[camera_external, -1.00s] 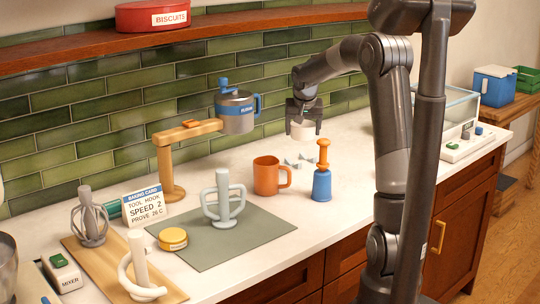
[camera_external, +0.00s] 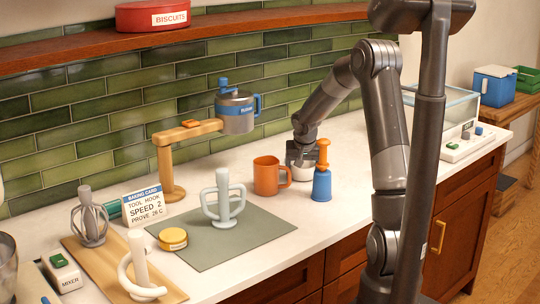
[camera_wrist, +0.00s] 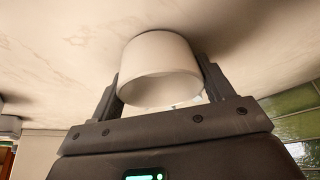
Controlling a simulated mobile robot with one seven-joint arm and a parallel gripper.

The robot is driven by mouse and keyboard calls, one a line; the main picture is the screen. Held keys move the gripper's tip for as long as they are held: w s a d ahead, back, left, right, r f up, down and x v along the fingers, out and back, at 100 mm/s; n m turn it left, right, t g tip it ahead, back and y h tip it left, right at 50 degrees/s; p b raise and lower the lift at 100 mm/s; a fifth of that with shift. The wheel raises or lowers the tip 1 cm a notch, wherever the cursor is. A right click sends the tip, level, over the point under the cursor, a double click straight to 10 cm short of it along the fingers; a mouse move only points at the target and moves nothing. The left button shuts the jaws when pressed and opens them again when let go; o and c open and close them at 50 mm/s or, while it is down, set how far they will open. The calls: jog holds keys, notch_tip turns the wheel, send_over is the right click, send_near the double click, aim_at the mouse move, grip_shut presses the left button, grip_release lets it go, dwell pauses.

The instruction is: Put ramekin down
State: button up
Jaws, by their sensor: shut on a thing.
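The ramekin is a plain white round cup. It shows large in the wrist view (camera_wrist: 160,56), between the two dark fingers of my gripper (camera_wrist: 160,82), which is shut on it. In the external view my gripper (camera_external: 302,154) is low over the white countertop (camera_external: 350,150), behind the blue-and-orange tool. The ramekin (camera_external: 301,174) is at or just above the counter there, partly hidden by the gripper and tool. I cannot tell if it touches the counter.
The orange mug (camera_external: 267,176) stands just left of my gripper. The blue tool with orange handle (camera_external: 322,186) stands close in front. Counter to the right is clear up to the scale (camera_external: 460,142).

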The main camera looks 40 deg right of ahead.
jog(key=o, duration=1.1)
jog(key=shift+c, duration=0.2)
jog(key=v, duration=1.2)
jog(key=shift+r, duration=0.1)
jog(key=s+a+r+n+t, duration=0.1)
jog(key=s+a+r+n, duration=0.1)
jog(key=s+a+r, duration=0.35)
jog(key=s+a+n+y, duration=0.1)
jog(key=s+a+n, duration=0.2)
jog(key=s+a, duration=0.4)
jog(key=s+a+n+t+y, duration=0.1)
jog(key=s+a+n+y, duration=0.1)
jog(key=s+a, duration=0.6)
jog(key=s+n, duration=0.1)
jog(key=s, duration=0.4)
jog(key=shift+s+r, duration=0.2)
jog(key=shift+s, duration=0.2)
